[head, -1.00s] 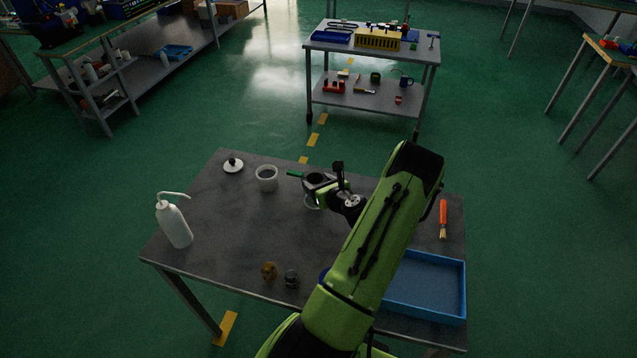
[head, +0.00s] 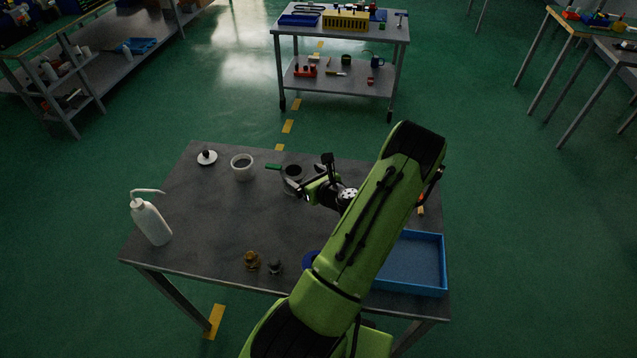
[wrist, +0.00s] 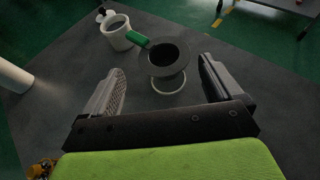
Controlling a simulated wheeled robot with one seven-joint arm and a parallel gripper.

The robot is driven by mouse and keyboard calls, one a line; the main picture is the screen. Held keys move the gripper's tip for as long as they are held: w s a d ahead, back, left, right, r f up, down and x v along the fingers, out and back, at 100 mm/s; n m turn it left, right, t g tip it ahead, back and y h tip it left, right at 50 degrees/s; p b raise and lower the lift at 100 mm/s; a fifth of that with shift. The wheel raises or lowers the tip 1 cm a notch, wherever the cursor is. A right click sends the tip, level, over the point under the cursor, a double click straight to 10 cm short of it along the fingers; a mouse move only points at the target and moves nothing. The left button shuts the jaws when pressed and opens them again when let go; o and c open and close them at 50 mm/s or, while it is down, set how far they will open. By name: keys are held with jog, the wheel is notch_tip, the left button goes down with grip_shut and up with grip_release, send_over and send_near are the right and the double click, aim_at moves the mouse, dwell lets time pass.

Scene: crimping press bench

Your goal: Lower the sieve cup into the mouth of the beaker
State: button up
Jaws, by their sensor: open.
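The sieve cup (head: 293,171) is dark and round, with a green handle pointing left. It also shows in the wrist view (wrist: 169,55), upright, with its open top facing up. Below it is a pale, see-through ring of the beaker (wrist: 169,86), standing on the bench. The cup appears seated in the beaker's mouth, but how deep it sits is hidden. My gripper (head: 305,190) is open and empty, to the right of the cup in the head view. In the wrist view its fingers are spread wide, with the cup beyond and between them, apart from both.
A white pot (head: 242,169) stands left of the cup, its rim near the green handle. A white lid (head: 207,158), a wash bottle (head: 151,222), brass (head: 251,261) and dark (head: 275,267) small pieces and a blue tray (head: 418,262) are also on the bench. The bench's middle is clear.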

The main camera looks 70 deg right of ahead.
jog(key=v, duration=0.9)
jog(key=shift+a+r, duration=0.1)
jog(key=shift+a, duration=0.05)
